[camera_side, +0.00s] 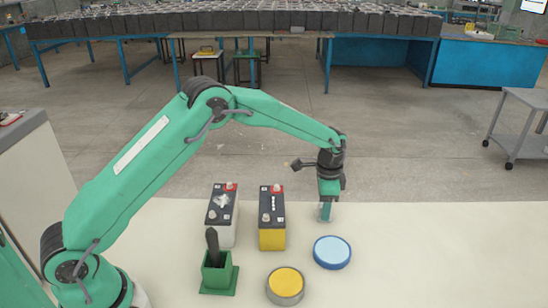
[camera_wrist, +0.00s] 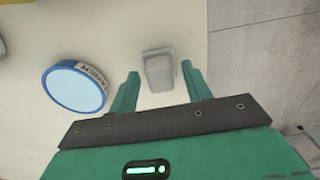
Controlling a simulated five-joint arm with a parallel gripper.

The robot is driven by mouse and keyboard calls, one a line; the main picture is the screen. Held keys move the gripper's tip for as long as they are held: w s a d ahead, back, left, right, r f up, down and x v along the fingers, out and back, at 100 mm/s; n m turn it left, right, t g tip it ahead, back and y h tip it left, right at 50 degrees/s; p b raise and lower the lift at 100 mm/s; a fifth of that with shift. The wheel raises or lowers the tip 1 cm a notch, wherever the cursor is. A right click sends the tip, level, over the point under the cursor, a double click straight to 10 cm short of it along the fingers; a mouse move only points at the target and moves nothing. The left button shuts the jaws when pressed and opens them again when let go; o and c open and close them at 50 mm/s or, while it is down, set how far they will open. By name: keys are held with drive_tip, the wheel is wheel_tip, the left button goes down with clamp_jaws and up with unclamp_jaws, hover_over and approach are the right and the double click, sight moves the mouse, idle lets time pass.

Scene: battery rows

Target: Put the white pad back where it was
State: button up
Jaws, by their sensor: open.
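A small pale grey-white block (camera_wrist: 158,74), perhaps the white pad, shows in the wrist view between and just beyond my fingertips. My gripper (camera_wrist: 161,69) is open, with one finger on either side of it and a visible gap to each. In the side view my gripper (camera_side: 326,216) points down at the right of the batteries, low over the table; the block is mostly hidden there. A crumpled-looking white patch (camera_side: 221,201) lies on top of the left, white-bodied battery (camera_side: 221,231); I cannot tell whether it is a pad or a label.
A yellow battery (camera_side: 271,238) stands beside the white one. A blue-rimmed round tin (camera_side: 332,252) is just in front of my gripper and also shows in the wrist view (camera_wrist: 76,86). A yellow-topped tin (camera_side: 285,284) and a green holder (camera_side: 218,274) with a black handle stand nearer. The table's right side is clear.

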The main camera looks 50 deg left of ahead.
wheel_tip(320, 180, up, 12)
drive_tip(key=shift+f, duration=0.2)
idle(0.4)
idle(0.5)
drive_tip(key=s+a+r+n+t, duration=0.1)
drive_tip(key=s+a+r+n, duration=0.15)
drive_tip(key=s+r, duration=0.5)
drive_tip(key=s+a+r+n+t, duration=0.2)
drive_tip(key=s+a+r, duration=0.2)
drive_tip(key=s+r, duration=0.4)
drive_tip(key=s+a+f+n+t, duration=0.1)
drive_tip(key=s+f+n, duration=0.1)
drive_tip(key=s, duration=0.7)
drive_tip(key=s+a+f+n+t, duration=0.1)
drive_tip(key=s+a+f+n, duration=0.1)
drive_tip(key=s, duration=0.8)
drive_tip(key=shift+f+t, duration=0.15)
drive_tip(key=shift+t, duration=0.15)
